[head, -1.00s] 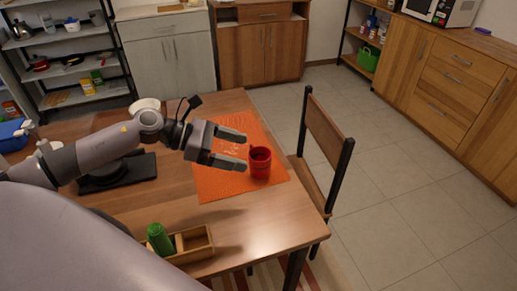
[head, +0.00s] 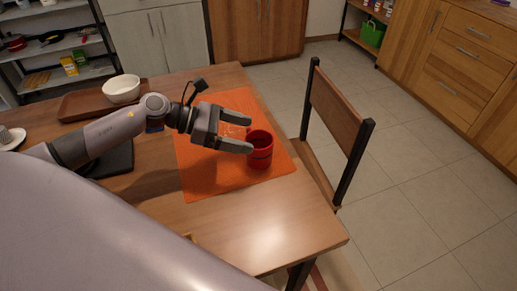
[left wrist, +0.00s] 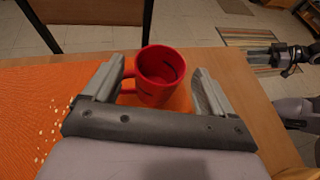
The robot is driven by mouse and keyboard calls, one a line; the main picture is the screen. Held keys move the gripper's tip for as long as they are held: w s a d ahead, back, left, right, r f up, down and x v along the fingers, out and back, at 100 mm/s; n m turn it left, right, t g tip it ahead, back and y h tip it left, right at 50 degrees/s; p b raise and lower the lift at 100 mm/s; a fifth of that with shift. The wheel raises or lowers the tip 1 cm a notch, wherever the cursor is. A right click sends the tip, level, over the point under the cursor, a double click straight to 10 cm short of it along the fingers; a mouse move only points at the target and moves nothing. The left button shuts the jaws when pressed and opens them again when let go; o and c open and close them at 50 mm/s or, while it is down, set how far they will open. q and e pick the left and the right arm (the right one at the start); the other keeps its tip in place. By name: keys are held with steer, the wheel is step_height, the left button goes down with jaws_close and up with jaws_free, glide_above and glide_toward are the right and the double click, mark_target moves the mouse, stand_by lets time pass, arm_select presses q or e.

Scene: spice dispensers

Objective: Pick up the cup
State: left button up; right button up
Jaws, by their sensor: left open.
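A red cup (head: 260,150) stands upright on an orange mat (head: 215,178) near the right side of the wooden table. My left gripper (head: 248,134) is open, with its fingers pointing at the cup from the left. In the left wrist view the cup (left wrist: 158,75) shows between the two open fingers of the gripper (left wrist: 160,82), around the level of their tips. The cup's handle (left wrist: 128,78) points toward the finger at the left. I cannot tell whether a finger touches the cup.
A wooden chair (head: 335,115) stands close to the table's right edge. A white bowl (head: 122,90) and a brown tray (head: 80,107) are at the back left of the table. The table's front right corner (head: 290,225) is bare.

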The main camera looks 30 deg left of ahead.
mark_target(259, 139)
arm_select(q)
steer(key=x, duration=0.2)
steer(key=p+x, duration=0.1)
steer(key=x, duration=0.2)
steer(key=shift+s+f, duration=0.2)
steer(key=shift+f, duration=0.05)
steer(key=c, duration=0.9)
steer(key=shift+a+r, duration=0.1)
